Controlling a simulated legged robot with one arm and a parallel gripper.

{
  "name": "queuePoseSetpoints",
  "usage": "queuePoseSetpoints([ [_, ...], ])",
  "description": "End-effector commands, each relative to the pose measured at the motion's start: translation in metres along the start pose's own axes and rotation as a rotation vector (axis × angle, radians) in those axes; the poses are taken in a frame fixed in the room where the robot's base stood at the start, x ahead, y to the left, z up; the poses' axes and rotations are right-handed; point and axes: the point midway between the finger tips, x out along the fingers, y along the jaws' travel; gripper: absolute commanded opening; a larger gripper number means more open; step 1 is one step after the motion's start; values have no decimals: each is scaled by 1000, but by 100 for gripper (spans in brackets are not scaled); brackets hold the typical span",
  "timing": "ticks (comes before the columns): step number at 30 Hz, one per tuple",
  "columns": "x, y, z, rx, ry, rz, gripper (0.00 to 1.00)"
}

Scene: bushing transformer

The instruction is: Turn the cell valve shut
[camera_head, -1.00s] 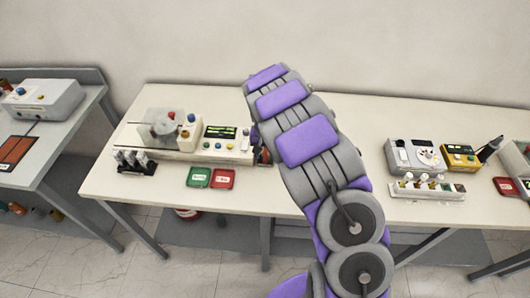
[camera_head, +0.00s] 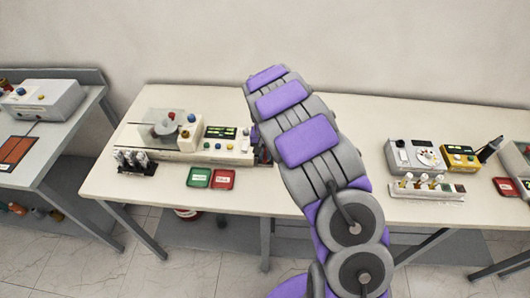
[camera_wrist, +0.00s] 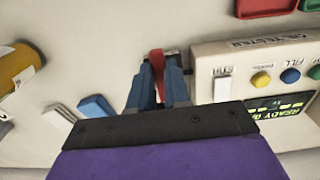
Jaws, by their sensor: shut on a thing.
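The cell valve shows in the wrist view as a narrow red handle (camera_wrist: 157,62) beside the end of the white tester (camera_wrist: 235,65). My gripper (camera_wrist: 158,78) has its two blue-grey fingers closed around this handle, one on each side. The valve's body is mostly hidden by the fingers. In the head view the tester (camera_head: 185,154) stands on the left half of the bench, with its display lit. My gripper (camera_head: 262,154) is at the tester's right end there, small and partly hidden by my arm.
Green (camera_head: 199,177) and red (camera_head: 223,179) trays lie in front of the tester. A rack of small bottles (camera_head: 135,160) stands at its left. In the wrist view, a blue block (camera_wrist: 96,106) and a yellow cylinder (camera_wrist: 17,68) lie left of my gripper. Bench space between the equipment groups is clear.

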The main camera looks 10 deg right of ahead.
Motion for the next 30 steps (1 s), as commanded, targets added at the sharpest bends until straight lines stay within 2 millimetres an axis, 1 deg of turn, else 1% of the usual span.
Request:
queuePoseSetpoints([
  [5,-1,0,0,-51,1,-2,0],
  [11,-1,4,-1,-176,1,-3,0],
  [20,0,14,-3,-452,-2,-3,0],
  [30,-1,24,-11,-775,1,-2,0],
])
